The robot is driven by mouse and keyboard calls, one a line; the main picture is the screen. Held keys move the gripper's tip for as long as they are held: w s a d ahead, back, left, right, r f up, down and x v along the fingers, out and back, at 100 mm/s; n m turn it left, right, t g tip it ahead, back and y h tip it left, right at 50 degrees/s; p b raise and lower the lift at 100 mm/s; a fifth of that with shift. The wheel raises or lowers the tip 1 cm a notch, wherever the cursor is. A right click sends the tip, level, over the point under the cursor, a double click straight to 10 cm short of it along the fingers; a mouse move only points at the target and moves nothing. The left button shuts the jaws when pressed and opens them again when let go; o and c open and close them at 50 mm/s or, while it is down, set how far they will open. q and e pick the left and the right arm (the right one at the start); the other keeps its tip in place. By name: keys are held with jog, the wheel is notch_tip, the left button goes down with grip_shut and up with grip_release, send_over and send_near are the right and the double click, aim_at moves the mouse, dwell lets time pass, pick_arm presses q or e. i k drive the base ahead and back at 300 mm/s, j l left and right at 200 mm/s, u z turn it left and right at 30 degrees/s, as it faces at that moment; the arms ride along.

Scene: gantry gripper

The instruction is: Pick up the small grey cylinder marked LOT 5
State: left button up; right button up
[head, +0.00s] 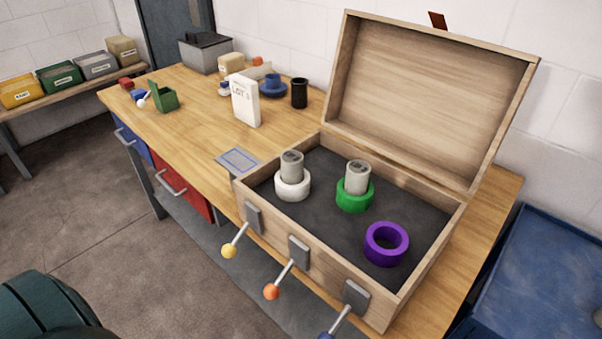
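Two small grey cylinders stand upright in the open wooden case (420,285). The left grey cylinder (292,166) stands in a white ring (292,187). The right grey cylinder (357,177) stands in a green ring (354,198). I cannot read a lot mark on either cylinder. A white block (245,103) on the bench behind the case carries text starting with LOT; its last character is unclear. Neither of my grippers is in view.
A purple ring (386,244) in the case is empty. Levers with yellow (229,251), orange (271,292) and blue knobs jut from the case front. The raised lid (425,95) blocks the back. A black cup (299,93) and green holder (163,97) stand on the bench.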

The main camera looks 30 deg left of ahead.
aim_at(292, 161)
jog(key=j+z, duration=0.1)
jog(key=j, duration=0.4)
jog(key=k+j+z, duration=0.1)
jog(key=j, duration=0.35)
jog(key=k+j+z, duration=0.1)
jog(key=j, duration=0.35)
jog(key=k+j+z, duration=0.1)
jog(key=j, duration=0.35)
jog(key=k+j+z, duration=0.1)
jog(key=j, duration=0.35)
jog(key=k, duration=0.1)
